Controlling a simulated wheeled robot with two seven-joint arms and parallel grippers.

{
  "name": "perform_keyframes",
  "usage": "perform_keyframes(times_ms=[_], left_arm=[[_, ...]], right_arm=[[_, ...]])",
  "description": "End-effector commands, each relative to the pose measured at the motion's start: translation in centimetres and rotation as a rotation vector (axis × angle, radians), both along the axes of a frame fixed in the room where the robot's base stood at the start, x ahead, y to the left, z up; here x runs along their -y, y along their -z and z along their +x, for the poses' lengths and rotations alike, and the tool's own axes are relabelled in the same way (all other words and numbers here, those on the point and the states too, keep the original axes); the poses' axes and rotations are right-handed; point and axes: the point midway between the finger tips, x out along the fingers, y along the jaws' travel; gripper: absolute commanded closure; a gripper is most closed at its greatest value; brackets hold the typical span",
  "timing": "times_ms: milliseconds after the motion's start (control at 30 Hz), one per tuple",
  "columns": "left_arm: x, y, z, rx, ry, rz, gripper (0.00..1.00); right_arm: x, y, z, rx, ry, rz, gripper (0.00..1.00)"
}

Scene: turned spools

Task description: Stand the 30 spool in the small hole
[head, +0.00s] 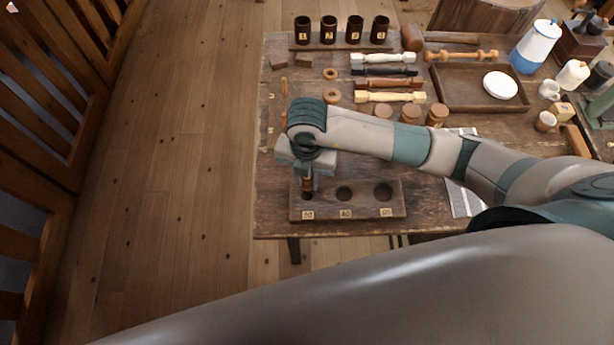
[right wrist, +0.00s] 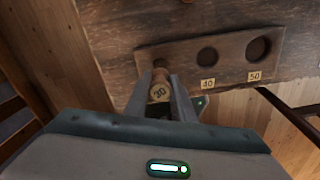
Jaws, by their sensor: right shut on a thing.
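My right gripper (head: 308,178) is shut on a small brown wooden spool (head: 307,184), held about upright. The dark wooden hole block (head: 365,212) lies at the table's front edge, with three round holes growing larger from left to right. The spool's lower end is at the small left hole (head: 307,196), labelled 30; I cannot tell whether it is inside or just above. My left gripper is not in view.
Several dark numbered cups (head: 328,30) stand in a rack at the back. Turned spindles (head: 390,97) lie mid-table, with round wooden pieces (head: 437,114) nearby. A tray (head: 455,95) holds a white dish. A striped cloth (head: 460,198) lies right of the block. The 40 and 50 holes look empty.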

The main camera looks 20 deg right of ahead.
Motion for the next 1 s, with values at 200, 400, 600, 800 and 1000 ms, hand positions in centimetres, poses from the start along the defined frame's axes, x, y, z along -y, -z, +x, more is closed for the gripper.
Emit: perform_keyframes(times_ms=[200,400,600,800,1000], left_arm=[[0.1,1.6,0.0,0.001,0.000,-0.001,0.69],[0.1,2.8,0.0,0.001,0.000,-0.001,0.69],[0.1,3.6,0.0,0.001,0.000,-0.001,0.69],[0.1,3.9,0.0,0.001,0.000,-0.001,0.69],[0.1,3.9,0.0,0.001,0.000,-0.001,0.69]], right_arm=[[0.0,2.0,0.0,-0.001,0.000,-0.002,0.98],[0.1,3.6,0.0,-0.001,0.000,-0.002,0.98],[0.0,4.7,0.0,-0.001,0.000,-0.001,0.98],[0.0,5.1,0.0,0.000,0.000,0.000,0.98],[0.0,5.1,0.0,-0.001,0.000,-0.001,0.98]])
